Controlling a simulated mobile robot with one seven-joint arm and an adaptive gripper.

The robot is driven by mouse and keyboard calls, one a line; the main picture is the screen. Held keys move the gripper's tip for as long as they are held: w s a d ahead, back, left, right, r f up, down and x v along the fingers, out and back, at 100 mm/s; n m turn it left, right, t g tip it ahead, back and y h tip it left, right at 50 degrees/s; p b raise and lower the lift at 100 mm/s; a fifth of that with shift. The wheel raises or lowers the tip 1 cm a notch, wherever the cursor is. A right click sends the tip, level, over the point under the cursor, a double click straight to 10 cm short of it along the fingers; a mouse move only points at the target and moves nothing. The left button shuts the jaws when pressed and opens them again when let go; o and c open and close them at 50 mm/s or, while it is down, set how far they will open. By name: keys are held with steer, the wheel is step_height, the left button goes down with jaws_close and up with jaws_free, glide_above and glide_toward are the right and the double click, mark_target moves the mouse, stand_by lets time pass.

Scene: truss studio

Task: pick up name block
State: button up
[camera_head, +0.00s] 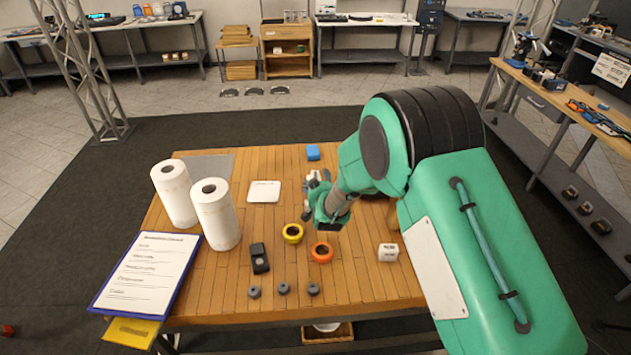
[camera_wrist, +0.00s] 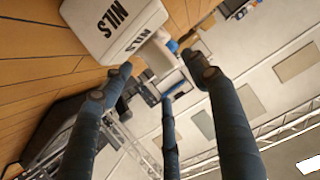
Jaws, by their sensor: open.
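A white block (camera_wrist: 100,32) with rounded edges and the dark letters NILS is large at the upper left of the wrist view. Smaller white surfaces (camera_wrist: 150,52), one with similar lettering, show just beyond it; I cannot tell whether they are separate. In the head view a white lettered block (camera_head: 388,253) sits on the table's right side, and small white shapes show at my fingers, partly hidden. My gripper (camera_head: 317,187) is low over the table's middle. Its dark fingers (camera_wrist: 160,72) are spread and hold nothing that I can see.
On the wooden table (camera_head: 190,285) are a yellow ring (camera_head: 293,233), an orange ring (camera_head: 321,252), a black device (camera_head: 259,258), several grey knobs, a blue block (camera_head: 313,152), a white pad (camera_head: 264,191), two paper rolls (camera_head: 214,215) and a clipboard (camera_head: 147,270).

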mark_target(318, 174)
steer(key=shift+f+b+x, duration=0.2)
steer(key=shift+b+x, duration=0.15)
steer(key=shift+x, duration=1.5)
steer(key=shift+w+f, duration=0.2)
steer(key=shift+w, duration=0.45)
steer(key=c, duration=1.4)
steer(key=shift+o, duration=0.2)
steer(key=shift+r, duration=0.1)
steer(key=shift+r, duration=0.9)
steer(key=shift+s+r+p, duration=0.35)
steer(key=shift+s+r, duration=0.05)
steer(key=shift+r, duration=0.4)
steer(key=s+d+r+p, duration=0.1)
steer(key=s+d, duration=0.1)
steer(key=s, duration=1.3)
steer(key=shift+r, duration=0.2)
